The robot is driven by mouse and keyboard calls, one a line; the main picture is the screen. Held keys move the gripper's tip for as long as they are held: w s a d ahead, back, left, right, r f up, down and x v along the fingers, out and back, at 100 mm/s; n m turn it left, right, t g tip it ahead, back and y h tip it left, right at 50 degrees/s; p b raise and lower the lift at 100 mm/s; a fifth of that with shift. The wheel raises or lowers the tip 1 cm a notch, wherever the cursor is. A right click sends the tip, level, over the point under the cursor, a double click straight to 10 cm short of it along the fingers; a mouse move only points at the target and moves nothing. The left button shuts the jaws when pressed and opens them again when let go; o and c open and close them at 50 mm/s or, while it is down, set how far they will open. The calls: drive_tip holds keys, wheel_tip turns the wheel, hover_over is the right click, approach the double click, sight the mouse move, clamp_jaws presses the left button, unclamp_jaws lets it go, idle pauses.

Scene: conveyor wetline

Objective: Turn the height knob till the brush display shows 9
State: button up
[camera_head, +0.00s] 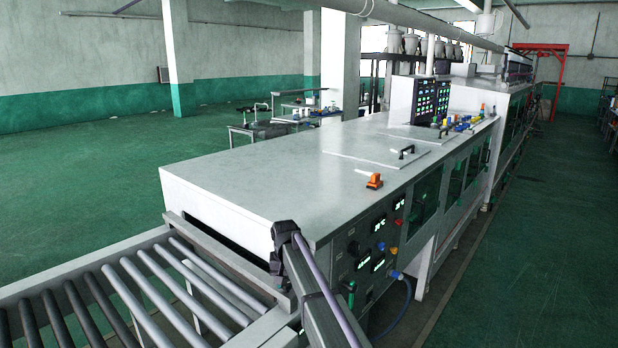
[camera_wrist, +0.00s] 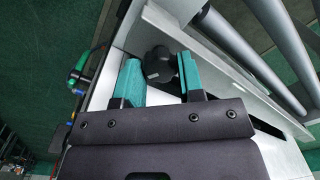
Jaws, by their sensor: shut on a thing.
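My gripper (camera_wrist: 160,78) shows in the wrist view with two teal fingertips, one on each side of a black round knob (camera_wrist: 157,66), and is shut on it. In the head view my arm rises in front of the machine's near end, and my gripper is hidden. The machine's side control panel (camera_head: 370,245) carries several small green-lit displays, one at the upper middle (camera_head: 378,224) and one lower down (camera_head: 378,264). Their digits are too small to read, so I cannot tell which is the brush display.
A roller conveyor (camera_head: 120,290) leads into the machine's near end. An orange-and-black part (camera_head: 375,181) sits on the pale machine top (camera_head: 270,165). A blue hose fitting (camera_head: 397,275) sticks out low on the panel.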

drive_tip(key=n, duration=0.3)
drive_tip(key=shift+n, duration=0.4)
drive_tip(key=shift+n, duration=0.7)
drive_tip(key=o, duration=0.6)
wheel_tip(320, 180, up, 6)
drive_tip(key=p, duration=0.6)
drive_tip(key=shift+r, duration=0.15)
